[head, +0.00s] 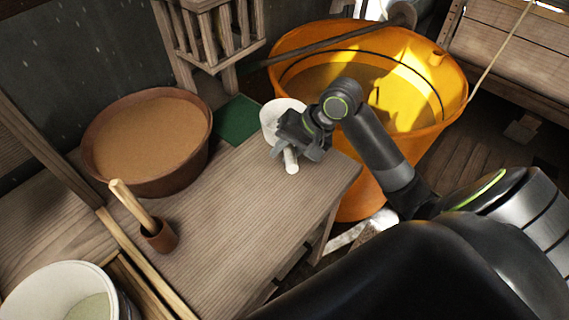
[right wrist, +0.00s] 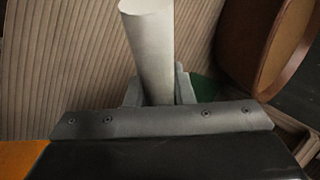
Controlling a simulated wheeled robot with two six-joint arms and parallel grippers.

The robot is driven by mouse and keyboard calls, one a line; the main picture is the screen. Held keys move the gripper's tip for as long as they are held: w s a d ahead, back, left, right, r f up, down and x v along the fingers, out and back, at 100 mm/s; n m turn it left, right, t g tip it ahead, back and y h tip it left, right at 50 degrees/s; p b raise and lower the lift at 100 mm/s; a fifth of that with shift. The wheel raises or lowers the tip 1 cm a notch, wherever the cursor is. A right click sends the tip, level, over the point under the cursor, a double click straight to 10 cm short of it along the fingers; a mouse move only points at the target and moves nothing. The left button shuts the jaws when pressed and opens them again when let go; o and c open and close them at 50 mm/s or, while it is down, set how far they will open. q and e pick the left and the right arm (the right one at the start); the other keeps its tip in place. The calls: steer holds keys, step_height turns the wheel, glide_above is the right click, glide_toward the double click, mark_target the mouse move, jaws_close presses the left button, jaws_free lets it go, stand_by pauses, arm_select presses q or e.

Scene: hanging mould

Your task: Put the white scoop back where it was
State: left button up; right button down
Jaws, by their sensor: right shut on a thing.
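The white scoop (head: 279,112) is over the right end of the wooden table, just right of a dark green square mat (head: 236,119). My right gripper (head: 289,146) is shut on the scoop's handle, whose round end sticks out on the near side. In the right wrist view, the pale handle (right wrist: 149,45) stands between the two fingers of the gripper (right wrist: 157,90); the scoop's bowl is hidden there. I cannot tell whether the scoop touches the table. My left gripper is not in view.
A brown bowl of sandy material (head: 152,140) stands left of the mat. A small brown cup (head: 160,238) holding a wooden handle is nearer. An orange tub (head: 350,205) stands beyond the table's right edge. A white bucket (head: 60,285) is at lower left. The table's middle (head: 235,205) is clear.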

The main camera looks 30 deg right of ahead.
step_height(320, 180, down, 3)
steer(key=shift+r, duration=0.15)
step_height(320, 180, down, 3)
steer(key=shift+f+b, duration=0.1)
steer(key=shift+b, duration=0.3)
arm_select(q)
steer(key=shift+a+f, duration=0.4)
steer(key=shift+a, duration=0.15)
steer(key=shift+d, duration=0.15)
arm_select(e)
steer(key=c, duration=1.3)
jaws_free()
steer(key=shift+o, duration=0.2)
arm_select(q)
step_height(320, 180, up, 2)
steer(key=shift+p, duration=1.1)
arm_select(e)
steer(key=v, duration=1.2)
steer(key=shift+s, duration=0.1)
